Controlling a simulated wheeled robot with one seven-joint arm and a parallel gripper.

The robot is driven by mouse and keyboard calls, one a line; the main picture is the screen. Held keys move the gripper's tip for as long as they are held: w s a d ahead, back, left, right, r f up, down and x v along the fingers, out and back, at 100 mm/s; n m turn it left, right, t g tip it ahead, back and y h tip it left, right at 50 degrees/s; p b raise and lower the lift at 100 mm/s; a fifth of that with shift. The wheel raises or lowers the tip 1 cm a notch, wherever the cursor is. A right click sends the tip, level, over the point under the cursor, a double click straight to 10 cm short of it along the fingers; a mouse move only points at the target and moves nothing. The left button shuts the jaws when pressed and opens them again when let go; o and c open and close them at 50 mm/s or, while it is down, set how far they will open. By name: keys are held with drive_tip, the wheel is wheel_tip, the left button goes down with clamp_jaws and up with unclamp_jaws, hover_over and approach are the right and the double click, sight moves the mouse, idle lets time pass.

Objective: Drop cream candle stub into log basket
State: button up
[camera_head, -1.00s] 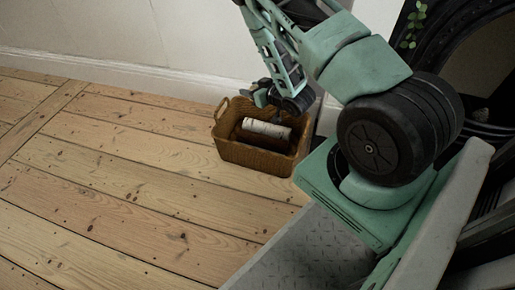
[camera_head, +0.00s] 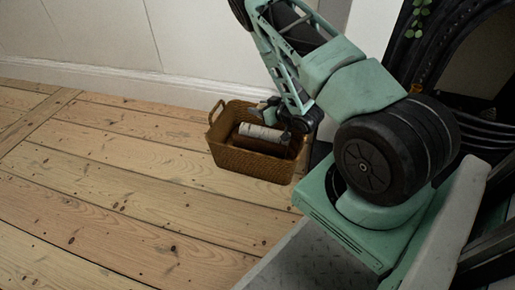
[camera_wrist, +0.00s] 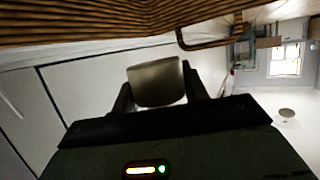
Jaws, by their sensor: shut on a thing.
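The cream candle stub (camera_wrist: 157,82) is a short, pale block in the wrist view. My gripper (camera_wrist: 158,76) is shut on it, with a dark finger on each side. In the head view my gripper (camera_head: 267,109) is at the log basket (camera_head: 240,163), over its back part. The basket is brown wicker and stands upright on the floor. The stub is hard to make out in the head view. The basket's woven side (camera_wrist: 70,22) runs along the top of the wrist view.
A pale log (camera_head: 262,131) and a dark brown log (camera_head: 258,145) lie in the basket. A white wall with a skirting board (camera_head: 130,82) is behind it. Bare floorboards (camera_head: 110,190) are clear to the left. A black ornate surround (camera_head: 408,50) stands at the right.

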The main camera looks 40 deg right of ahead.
drive_tip(key=o, duration=1)
drive_tip(key=shift+o, duration=0.2)
drive_tip(key=p+v, duration=0.8)
drive_tip(key=v, duration=0.9)
drive_tip(key=shift+s+p, duration=0.2)
drive_tip(key=shift+p, duration=0.2)
drive_tip(key=shift+r, duration=0.1)
